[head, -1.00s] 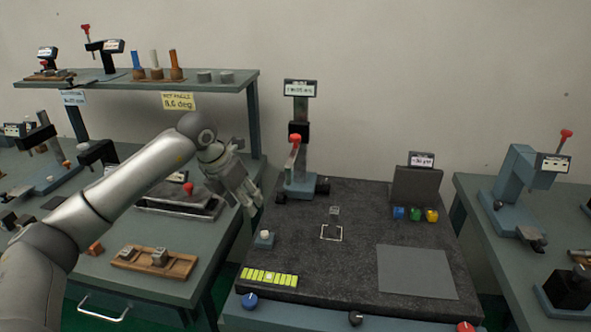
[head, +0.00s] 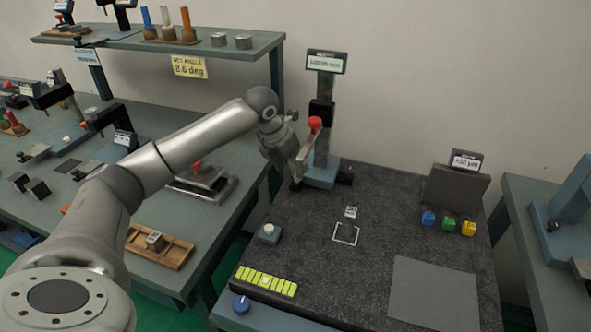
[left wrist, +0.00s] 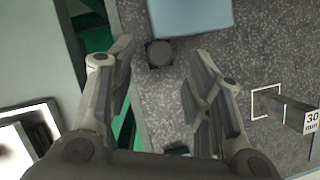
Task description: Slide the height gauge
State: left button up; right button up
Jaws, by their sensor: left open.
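The height gauge (head: 321,105) stands upright at the back left of the dark granite plate, with a display on top, a red-knobbed lever and a blue-grey base. My left gripper (head: 296,172) is at the left of its base in the head view and partly hides that side. A small gauge block (head: 351,211) sits behind a white square outline (head: 345,234). My right gripper is not visible.
On the granite plate (head: 390,195) are a white-topped button (head: 268,232), a yellow-green strip (head: 265,281), a grey mat (head: 440,300) and coloured blocks (head: 448,224) before a dark stand. A side bench (head: 160,130) is at left. The plate's middle is mostly clear.

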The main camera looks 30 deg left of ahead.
pick_arm(q)
jog(key=x, duration=0.4)
jog(key=shift+w, duration=0.1)
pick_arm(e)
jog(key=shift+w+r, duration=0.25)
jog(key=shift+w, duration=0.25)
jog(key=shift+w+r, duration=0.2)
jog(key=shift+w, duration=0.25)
pick_arm(q)
jog(key=shift+c, duration=0.7)
grip_shut()
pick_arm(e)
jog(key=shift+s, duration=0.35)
